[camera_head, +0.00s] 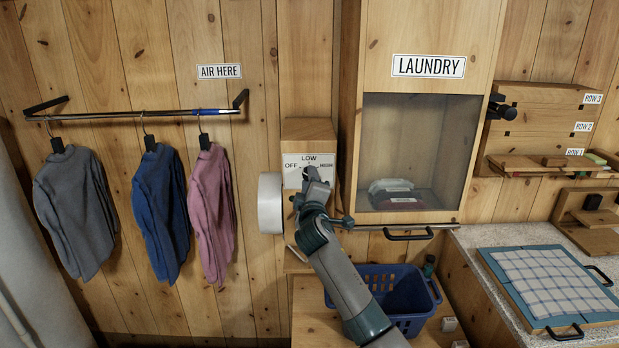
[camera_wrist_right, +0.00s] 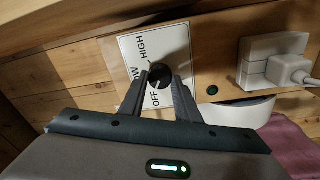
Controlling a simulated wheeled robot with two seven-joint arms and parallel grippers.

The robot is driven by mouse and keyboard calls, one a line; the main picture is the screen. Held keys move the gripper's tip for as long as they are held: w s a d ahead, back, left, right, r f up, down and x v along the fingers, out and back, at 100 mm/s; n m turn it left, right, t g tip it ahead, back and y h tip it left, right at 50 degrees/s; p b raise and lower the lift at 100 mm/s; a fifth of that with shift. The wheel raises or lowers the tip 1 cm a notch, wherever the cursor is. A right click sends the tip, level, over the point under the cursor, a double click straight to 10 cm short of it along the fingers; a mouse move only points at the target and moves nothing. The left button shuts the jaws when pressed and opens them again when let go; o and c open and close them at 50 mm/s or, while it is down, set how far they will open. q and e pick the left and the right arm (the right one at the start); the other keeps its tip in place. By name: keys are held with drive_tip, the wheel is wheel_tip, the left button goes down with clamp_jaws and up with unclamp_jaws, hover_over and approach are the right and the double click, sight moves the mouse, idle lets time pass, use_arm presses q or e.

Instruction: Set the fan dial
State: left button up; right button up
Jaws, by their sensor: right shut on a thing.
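The fan dial is a dark round knob (camera_wrist_right: 156,70) on a white plate (camera_head: 313,161) marked OFF, LOW and HIGH, set on a wooden wall box. My right gripper (camera_head: 313,180) reaches up to the plate and covers the knob in the head view. In the right wrist view my right gripper (camera_wrist_right: 161,84) has its two fingers on either side of the knob, shut on it. Which mark the knob points to is not clear. My left gripper is not in view.
A white round housing (camera_head: 270,203) stands just left of the dial box. A white plug (camera_wrist_right: 272,68) sits beside the dial. A laundry cabinet (camera_head: 480,90) is close on the right, with a blue basket (camera_head: 424,299) below. Shirts hang from a rail (camera_head: 165,113) at left.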

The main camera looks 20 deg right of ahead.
drive_tip(key=shift+r, duration=0.25)
drive_tip(key=o, duration=0.9)
drive_tip(key=shift+o, duration=0.7)
drive_tip(key=shift+w+f, duration=0.1)
drive_tip(key=shift+f, duration=0.1)
drive_tip(key=b+v, duration=0.6)
drive_tip(key=v, duration=1.1)
drive_tip(key=shift+s, duration=0.25)
